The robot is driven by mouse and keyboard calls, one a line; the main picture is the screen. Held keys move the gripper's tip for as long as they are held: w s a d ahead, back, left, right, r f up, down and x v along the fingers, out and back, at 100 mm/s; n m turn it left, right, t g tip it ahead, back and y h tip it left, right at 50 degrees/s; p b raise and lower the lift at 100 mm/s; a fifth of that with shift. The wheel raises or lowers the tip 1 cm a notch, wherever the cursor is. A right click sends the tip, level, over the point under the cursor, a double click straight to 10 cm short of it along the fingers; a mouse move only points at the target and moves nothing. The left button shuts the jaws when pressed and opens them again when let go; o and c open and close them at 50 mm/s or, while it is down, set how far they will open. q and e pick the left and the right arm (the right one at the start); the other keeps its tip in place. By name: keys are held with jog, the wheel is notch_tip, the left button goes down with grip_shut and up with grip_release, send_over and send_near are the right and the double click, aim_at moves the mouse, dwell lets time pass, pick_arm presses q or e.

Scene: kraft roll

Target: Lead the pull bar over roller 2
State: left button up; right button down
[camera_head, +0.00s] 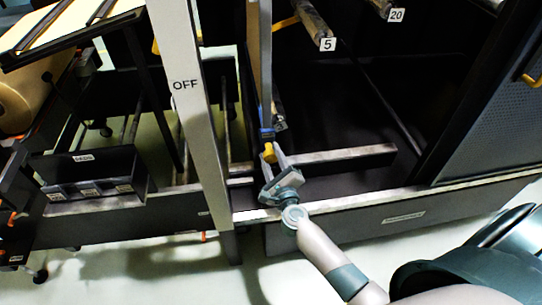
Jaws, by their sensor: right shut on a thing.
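My right gripper (268,147) is in the middle of the view, on the arm that comes in from the lower right. It is shut on a small yellow piece, which I take for the grip of the pull bar (269,153); the rest of the bar is hard to make out. A blue part shows just above it. The gripper is inside the dark machine frame, right of the upright marked OFF. One roller (311,20) carries the label 5, and another at the top right carries the label 20. I cannot make out a roller labelled 2. My left gripper is not in view.
The pale OFF upright (185,85) stands close left of my gripper. A pale front rail (370,200) crosses below my wrist. A dark perforated panel (490,125) is at the right. A kraft roll (20,100) and a labelled black bin (85,165) are at the left.

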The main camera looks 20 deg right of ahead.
jog(key=shift+a+f, duration=0.1)
jog(key=shift+f, duration=0.15)
dwell(0.4)
